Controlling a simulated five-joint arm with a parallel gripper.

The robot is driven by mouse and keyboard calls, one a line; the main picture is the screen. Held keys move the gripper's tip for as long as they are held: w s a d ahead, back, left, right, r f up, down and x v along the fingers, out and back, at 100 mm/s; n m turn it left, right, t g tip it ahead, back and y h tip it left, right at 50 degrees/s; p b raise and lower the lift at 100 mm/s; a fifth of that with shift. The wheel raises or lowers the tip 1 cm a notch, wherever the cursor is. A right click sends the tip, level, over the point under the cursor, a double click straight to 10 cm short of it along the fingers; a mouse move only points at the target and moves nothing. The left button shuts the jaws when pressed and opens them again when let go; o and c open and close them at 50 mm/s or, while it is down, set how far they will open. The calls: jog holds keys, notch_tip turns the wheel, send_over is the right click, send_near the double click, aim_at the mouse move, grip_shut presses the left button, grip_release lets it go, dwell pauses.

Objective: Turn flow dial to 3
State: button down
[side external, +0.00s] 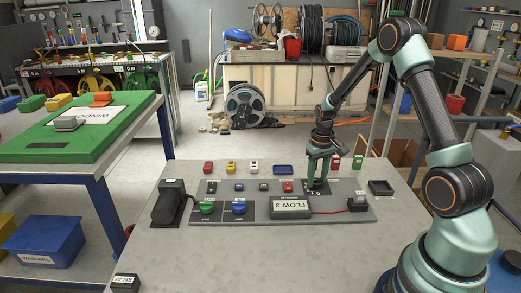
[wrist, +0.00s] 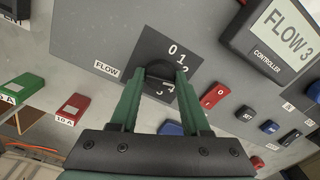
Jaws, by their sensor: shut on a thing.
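The flow dial (wrist: 161,72) is a black round knob on a dark square plate, beside a white FLOW label (wrist: 106,68). The numbers 0 and 1 show above the knob; the others are partly covered, and I cannot make out its pointer. My gripper (wrist: 160,80) is shut on the knob, one green finger on each side. In the side external view my gripper (side external: 318,178) points down at the dial plate (side external: 325,190) at the panel's right part. The controller display (side external: 290,203) reads FLOW 3; it also shows in the wrist view (wrist: 287,31).
The grey panel (side external: 275,189) carries several small coloured switches. A green knob (side external: 207,207) and a blue knob (side external: 239,207) sit at its front left. A black device (side external: 168,203) stands at the left, a small black tray (side external: 381,187) at the right.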

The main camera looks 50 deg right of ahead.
aim_at(317, 179)
jog(key=shift+m, duration=1.1)
jog(key=shift+c, duration=1.9)
grip_release()
jog(key=shift+r, duration=0.15)
notch_tip(317, 179, up, 12)
